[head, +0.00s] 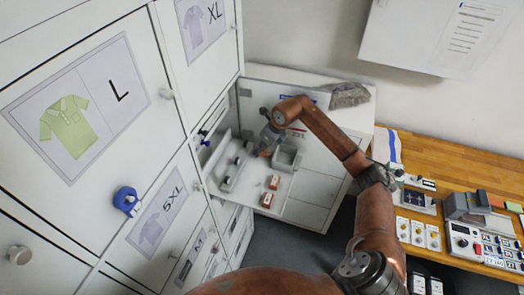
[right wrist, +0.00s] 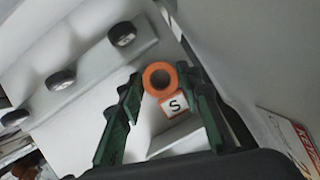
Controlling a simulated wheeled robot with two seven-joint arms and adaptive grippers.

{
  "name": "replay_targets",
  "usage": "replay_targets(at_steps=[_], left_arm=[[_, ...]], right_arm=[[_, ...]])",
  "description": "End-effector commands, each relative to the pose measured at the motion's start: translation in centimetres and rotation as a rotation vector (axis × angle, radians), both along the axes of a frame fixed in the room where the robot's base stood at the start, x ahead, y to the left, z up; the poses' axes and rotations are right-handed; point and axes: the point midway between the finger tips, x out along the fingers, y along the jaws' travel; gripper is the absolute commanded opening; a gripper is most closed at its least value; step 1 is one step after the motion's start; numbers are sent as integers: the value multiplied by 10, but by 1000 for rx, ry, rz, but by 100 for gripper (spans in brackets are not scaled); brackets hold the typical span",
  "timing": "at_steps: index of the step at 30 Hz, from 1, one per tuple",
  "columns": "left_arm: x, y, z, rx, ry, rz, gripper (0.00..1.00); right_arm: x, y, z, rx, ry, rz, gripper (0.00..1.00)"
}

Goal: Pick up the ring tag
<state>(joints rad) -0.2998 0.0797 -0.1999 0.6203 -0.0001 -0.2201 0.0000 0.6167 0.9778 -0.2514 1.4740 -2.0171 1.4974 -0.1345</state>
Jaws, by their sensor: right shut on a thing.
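The ring tag (right wrist: 175,107) is an orange ring with a white square label marked S. In the right wrist view it sits between the green fingertips of my right gripper (right wrist: 161,79), which is shut on it. In the head view my right gripper (head: 267,142) is inside the open cabinet, near the peg rail, and a small orange bit of the tag (head: 264,153) shows below it. I cannot tell from these views whether the tag touches a peg. My left gripper is not in view.
A pale rail with dark-ended pegs (right wrist: 61,79) is close beside the gripper. Orange-and-white boxes (head: 268,200) and a grey bin (head: 287,157) are on the panel. A blue ring-shaped item (head: 127,201) hangs on a locker door. A wooden bench (head: 450,157) stands right.

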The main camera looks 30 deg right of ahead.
Motion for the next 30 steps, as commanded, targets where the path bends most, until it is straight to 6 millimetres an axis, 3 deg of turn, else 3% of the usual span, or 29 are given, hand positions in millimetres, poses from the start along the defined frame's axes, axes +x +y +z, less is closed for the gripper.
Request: replay_targets(at_steps=[6,15,21,30], left_arm=[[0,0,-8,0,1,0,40],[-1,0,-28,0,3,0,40],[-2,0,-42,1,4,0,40],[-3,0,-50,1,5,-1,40]], right_arm=[[0,0,29,-2,-5,2,20],[-44,27,85,-5,-6,5,20],[-85,53,104,-4,-3,4,20],[-116,72,122,0,-1,2,20]])
